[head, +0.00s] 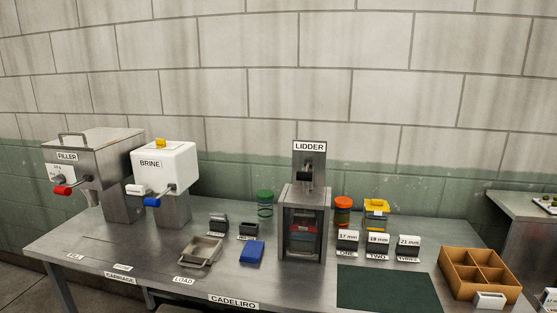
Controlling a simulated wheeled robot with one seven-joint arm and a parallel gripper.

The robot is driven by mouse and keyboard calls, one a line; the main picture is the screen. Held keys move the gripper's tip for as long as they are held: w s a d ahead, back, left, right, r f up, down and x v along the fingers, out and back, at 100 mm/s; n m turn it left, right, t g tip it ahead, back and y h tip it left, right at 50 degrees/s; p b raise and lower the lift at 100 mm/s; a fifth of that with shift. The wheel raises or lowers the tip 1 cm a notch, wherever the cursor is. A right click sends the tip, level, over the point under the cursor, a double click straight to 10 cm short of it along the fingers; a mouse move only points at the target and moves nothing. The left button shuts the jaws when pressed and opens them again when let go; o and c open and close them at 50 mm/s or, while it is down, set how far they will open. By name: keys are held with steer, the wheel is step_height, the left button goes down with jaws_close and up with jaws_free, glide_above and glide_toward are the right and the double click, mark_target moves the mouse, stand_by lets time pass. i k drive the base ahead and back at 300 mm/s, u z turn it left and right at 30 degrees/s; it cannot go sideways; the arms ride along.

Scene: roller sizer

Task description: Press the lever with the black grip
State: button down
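The lidder (325,222), a grey metal press with a sign on top, stands at the middle of the table. A small dark part (306,173) shows on its upright below the sign; it may be the lever's black grip, but it is too small to tell. The filler (115,155), at the far left, has a red-ended handle (62,190) and a dark knob. The white brine box (180,160) beside it has a blue-ended handle (152,202). My gripper is not in view.
On the metal table (115,240) are a shallow tray (187,263), a blue block (250,252), green-lidded (265,196) and orange-lidded (343,203) jars, several labelled gauge blocks, a dark green mat (388,289) and a divided brown box (447,275). The table's front left is mostly clear.

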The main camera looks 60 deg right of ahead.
mark_target(305, 176)
steer(key=z, duration=0.35)
steer(key=i, duration=0.8)
steer(key=z, duration=0.6)
